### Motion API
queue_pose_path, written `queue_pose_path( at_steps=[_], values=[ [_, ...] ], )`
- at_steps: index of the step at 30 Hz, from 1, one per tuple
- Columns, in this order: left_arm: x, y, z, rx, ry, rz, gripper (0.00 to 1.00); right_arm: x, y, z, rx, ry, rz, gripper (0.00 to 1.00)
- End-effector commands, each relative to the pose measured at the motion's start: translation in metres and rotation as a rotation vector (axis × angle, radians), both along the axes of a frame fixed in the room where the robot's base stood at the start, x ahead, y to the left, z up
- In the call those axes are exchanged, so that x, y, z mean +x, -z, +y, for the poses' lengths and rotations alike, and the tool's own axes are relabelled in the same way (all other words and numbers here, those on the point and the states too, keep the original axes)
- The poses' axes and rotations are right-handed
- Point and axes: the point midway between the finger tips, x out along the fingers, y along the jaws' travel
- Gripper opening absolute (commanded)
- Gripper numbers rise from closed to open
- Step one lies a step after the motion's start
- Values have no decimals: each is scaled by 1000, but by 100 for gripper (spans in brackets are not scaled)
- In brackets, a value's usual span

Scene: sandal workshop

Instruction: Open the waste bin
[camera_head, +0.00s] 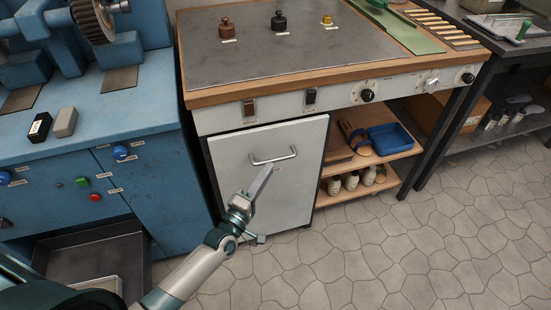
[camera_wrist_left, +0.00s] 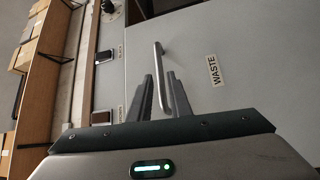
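The waste bin (camera_head: 297,190) is a light grey front panel under the workbench, and it looks closed. In the left wrist view its panel (camera_wrist_left: 245,65) carries a "WASTE" label. Its bar handle (camera_head: 273,159) is near the panel's top and also shows in the left wrist view (camera_wrist_left: 158,55). My left gripper (camera_head: 267,170) is at the handle, with its fingertips just below the bar in the head view. In the left wrist view the two fingers (camera_wrist_left: 160,76) are apart, with the bar seen between them; contact cannot be told. My right gripper is not in view.
The workbench top (camera_head: 300,60) holds several knobbed weights. Right of the bin, open shelves (camera_head: 375,160) carry a blue tray (camera_head: 391,138) and bottles. A blue machine (camera_head: 90,150) stands close on the left. The tiled floor (camera_head: 400,250) in front is clear.

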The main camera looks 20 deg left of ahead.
Motion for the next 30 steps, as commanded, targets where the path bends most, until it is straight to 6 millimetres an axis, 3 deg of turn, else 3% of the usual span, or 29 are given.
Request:
queue_pose_path(
  at_steps=[6, 12, 24, 25, 27, 30],
  values=[
    [36, -6, -8, 0, 0, -1, 18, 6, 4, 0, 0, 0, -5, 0],
    [54, -7, -12, 0, 1, 1, 18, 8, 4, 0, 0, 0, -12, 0],
    [59, -8, -13, 0, 1, 1, 18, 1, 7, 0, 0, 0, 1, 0],
    [59, -8, -13, 0, 1, 1, 16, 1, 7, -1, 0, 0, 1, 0],
    [59, -8, -13, 0, 1, 1, 0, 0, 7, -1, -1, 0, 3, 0],
    [59, -8, -12, 0, 1, 1, 0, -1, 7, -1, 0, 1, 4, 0]
  ],
)
